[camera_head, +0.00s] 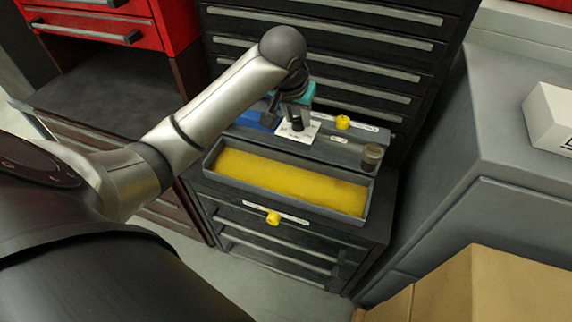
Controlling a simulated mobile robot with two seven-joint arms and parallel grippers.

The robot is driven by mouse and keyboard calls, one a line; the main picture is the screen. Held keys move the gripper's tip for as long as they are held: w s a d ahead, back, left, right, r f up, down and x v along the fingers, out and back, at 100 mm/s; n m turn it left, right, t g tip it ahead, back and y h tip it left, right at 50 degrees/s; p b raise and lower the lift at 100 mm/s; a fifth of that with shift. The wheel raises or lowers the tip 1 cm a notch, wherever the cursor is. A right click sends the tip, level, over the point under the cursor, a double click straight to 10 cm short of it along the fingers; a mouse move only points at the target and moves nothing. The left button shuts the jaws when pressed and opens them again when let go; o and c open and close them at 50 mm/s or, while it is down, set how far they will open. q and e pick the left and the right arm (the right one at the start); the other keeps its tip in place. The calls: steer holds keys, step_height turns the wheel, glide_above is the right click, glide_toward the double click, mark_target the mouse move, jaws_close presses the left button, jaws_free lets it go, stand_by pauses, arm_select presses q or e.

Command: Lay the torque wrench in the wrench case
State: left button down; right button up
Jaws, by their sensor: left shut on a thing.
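The long grey open case (287,200) with a yellow lining stands on top of the dark drawer cabinet. I take it for the wrench case, and it looks empty. My left gripper (292,124) points down behind the case, over a white square plate (311,131). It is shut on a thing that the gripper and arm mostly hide. A teal part (308,93) shows beside the gripper; I cannot tell what it belongs to. I cannot make out the torque wrench. My right gripper is not in view.
A dark round cup (372,157) stands at the case's back right corner. A yellow knob (343,122) and a blue thing (250,119) are behind the case. Tall dark drawers (335,62) rise behind; a grey cabinet (478,170) stands right.

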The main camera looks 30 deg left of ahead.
arm_select(q)
steer(key=shift+w+a+r, duration=0.25)
steer(key=shift+r, duration=0.25)
steer(key=shift+w+a+r, duration=0.2)
steer(key=shift+r, duration=0.3)
step_height(320, 180, down, 20)
steer(key=b, duration=0.2)
steer(key=shift+b, duration=0.3)
steer(key=shift+w+a, duration=0.1)
steer(key=shift+f, duration=0.1)
steer(key=c, duration=0.5)
jaws_free()
steer(key=shift+f, duration=0.1)
steer(key=shift+c, duration=0.2)
